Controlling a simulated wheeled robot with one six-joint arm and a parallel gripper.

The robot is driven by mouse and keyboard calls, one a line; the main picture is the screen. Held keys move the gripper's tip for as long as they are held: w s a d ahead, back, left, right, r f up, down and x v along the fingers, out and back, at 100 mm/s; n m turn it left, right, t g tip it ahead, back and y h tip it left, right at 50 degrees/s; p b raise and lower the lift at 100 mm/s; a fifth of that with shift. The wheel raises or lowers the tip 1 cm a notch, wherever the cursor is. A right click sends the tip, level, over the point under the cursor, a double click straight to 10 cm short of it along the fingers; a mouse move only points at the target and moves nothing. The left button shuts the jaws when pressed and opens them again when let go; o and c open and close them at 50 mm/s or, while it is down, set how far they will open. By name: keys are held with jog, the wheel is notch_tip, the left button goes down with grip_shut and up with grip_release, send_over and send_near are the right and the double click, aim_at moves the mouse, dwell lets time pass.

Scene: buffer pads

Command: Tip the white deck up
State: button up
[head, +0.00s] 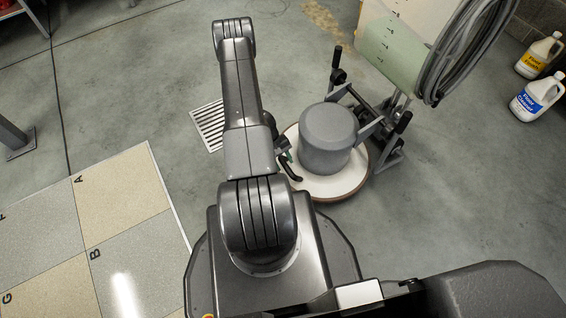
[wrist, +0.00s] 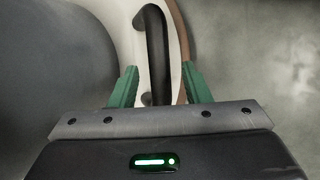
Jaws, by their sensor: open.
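The white deck (head: 337,186) is a round disc with a brown rim, lying low near the floor, with a grey cylindrical motor housing (head: 327,138) on top. A black curved handle (head: 290,170) stands at its left edge. In the wrist view the handle (wrist: 155,45) runs down between the two green fingers of my gripper (wrist: 160,88), which are apart on either side of it. The white deck's edge (wrist: 178,45) shows behind the handle.
A floor drain (head: 208,124) lies left of my arm. Two bottles (head: 540,95) stand far right. Lettered floor tiles (head: 95,235) lie lower left.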

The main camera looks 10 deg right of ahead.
jog(key=shift+f, duration=0.1)
grip_shut()
